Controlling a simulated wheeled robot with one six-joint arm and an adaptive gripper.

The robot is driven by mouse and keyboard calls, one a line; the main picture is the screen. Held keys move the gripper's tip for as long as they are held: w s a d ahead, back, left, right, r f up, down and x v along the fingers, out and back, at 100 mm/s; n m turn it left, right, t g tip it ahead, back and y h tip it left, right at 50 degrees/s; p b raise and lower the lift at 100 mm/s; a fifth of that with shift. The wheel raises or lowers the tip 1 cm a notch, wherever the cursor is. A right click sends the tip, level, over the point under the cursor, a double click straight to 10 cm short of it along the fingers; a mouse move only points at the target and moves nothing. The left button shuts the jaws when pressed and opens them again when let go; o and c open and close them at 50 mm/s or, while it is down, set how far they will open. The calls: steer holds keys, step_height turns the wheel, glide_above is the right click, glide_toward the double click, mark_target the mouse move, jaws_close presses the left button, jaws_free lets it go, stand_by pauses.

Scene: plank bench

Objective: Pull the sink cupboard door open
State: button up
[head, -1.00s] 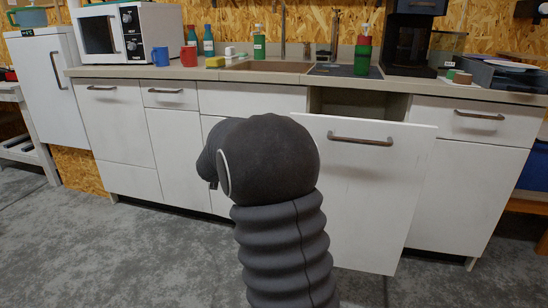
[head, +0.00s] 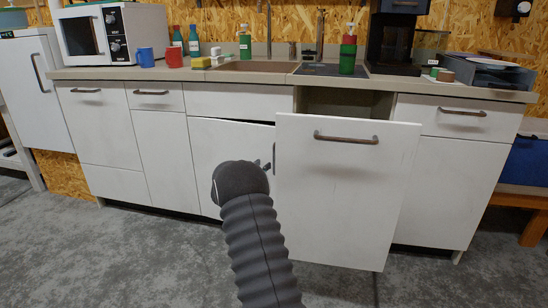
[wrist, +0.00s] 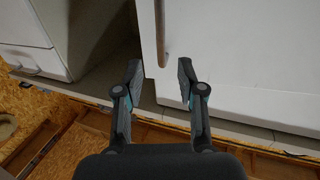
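The white sink cupboard door (head: 228,150) is below the sink, with a dark gap along its top edge, so it stands slightly ajar. Its upright bar handle (head: 274,158) is at its right edge. In the wrist view, a white door panel (wrist: 240,65) fills the right, with a brown bar handle (wrist: 161,35) near its left edge. My gripper (wrist: 159,76) is open, one finger on each side of the handle's lower end in the picture; contact cannot be told. In the head view my gripper (head: 266,166) is by the handle, its fingers mostly hidden by my wrist.
A white front panel (head: 345,190) with a horizontal handle stands pulled out just right of the sink door. The counter (head: 160,73) above holds a microwave (head: 110,35), mugs, bottles and a coffee maker (head: 390,45). Grey floor in front is clear.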

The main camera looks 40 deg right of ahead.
mark_target(274, 156)
steer(key=x, duration=1)
steer(key=shift+p, duration=0.3)
jaws_close()
